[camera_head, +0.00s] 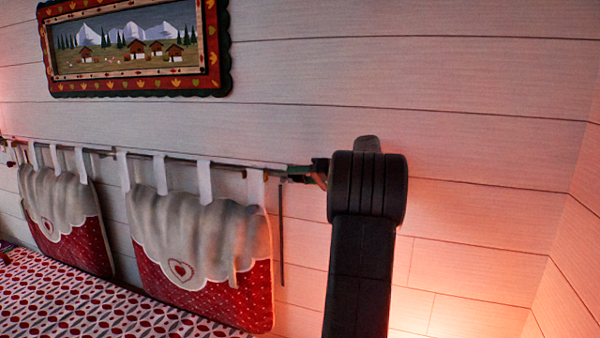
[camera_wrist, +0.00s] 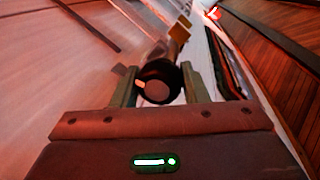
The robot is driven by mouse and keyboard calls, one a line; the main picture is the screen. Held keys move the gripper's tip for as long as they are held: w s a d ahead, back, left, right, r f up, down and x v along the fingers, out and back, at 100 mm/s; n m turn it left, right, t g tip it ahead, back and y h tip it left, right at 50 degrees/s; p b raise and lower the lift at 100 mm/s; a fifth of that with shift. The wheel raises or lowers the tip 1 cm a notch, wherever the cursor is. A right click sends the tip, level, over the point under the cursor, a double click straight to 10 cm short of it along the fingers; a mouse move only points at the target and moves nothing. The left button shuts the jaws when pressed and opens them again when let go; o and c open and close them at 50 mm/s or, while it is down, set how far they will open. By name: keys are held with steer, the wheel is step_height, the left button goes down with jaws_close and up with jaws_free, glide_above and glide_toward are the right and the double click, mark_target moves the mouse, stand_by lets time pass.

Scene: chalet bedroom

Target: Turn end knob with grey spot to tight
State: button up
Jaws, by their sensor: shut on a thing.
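The end knob (camera_wrist: 159,80) is a dark round cap in the wrist view, at the end of the curtain-style rod (camera_head: 232,163). In the head view my gripper (camera_head: 303,174) is at the right end of the rod, partly behind my dark arm. The knob cannot be made out there.
Red and white headboard cushions (camera_head: 205,250) hang from the rod by white tabs. A patterned bedspread (camera_head: 90,300) lies below. A framed mountain picture (camera_head: 135,45) hangs above on the plank wall (camera_head: 460,90). The wall right of my arm is bare.

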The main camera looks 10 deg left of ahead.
steer(key=m+p, duration=0.2)
steer(key=m+g+p, duration=0.1)
steer(key=m+p, duration=0.1)
steer(key=shift+r+m, duration=0.2)
steer(key=shift+m, duration=0.1)
steer(key=m+g+p, duration=0.1)
steer(key=m, duration=0.2)
steer(key=shift+f+m+g, duration=0.15)
steer(key=shift+m+g, duration=0.25)
stand_by(0.4)
steer(key=o, duration=1)
steer(key=b+v, duration=0.2)
steer(key=v, duration=0.5)
steer(key=shift+d, duration=0.35)
